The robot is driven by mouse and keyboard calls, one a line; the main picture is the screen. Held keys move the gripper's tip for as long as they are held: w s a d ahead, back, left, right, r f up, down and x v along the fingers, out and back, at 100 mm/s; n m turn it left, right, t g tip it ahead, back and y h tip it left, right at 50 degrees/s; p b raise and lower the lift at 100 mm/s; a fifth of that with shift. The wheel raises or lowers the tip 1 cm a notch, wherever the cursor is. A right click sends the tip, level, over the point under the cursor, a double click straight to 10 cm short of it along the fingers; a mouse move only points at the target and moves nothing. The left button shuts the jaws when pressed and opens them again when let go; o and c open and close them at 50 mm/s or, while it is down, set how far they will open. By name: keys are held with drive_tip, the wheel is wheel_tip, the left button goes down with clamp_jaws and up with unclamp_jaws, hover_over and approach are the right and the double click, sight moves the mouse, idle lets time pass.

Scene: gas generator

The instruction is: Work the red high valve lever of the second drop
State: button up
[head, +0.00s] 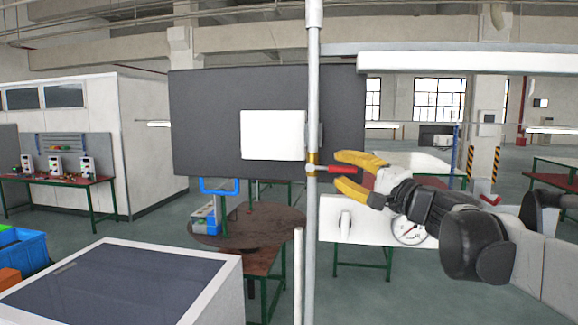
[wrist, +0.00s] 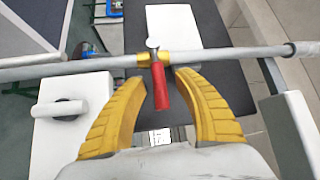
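The red valve lever (head: 341,169) sticks out to the right from a brass valve body (head: 312,160) on the upright grey pipe (head: 313,230). In the wrist view the red lever (wrist: 159,86) lies between the two yellow fingers, with a visible gap on each side. The brass valve body (wrist: 153,56) sits just beyond the fingertips, on the pipe (wrist: 225,53). My gripper (head: 345,175) is open around the lever from the right side. It does not visibly touch the lever.
A dark panel with a white plate (head: 272,134) stands behind the pipe. A white box with a gauge (head: 408,230) is below my gripper. A brown round table (head: 247,233) and a white cabinet with a dark top (head: 120,285) stand left of the pipe.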

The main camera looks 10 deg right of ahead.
drive_tip(key=shift+w, duration=0.25)
drive_tip(key=shift+c, duration=0.5)
drive_tip(key=shift+s, duration=0.1)
clamp_jaws()
drive_tip(key=shift+r, duration=0.15)
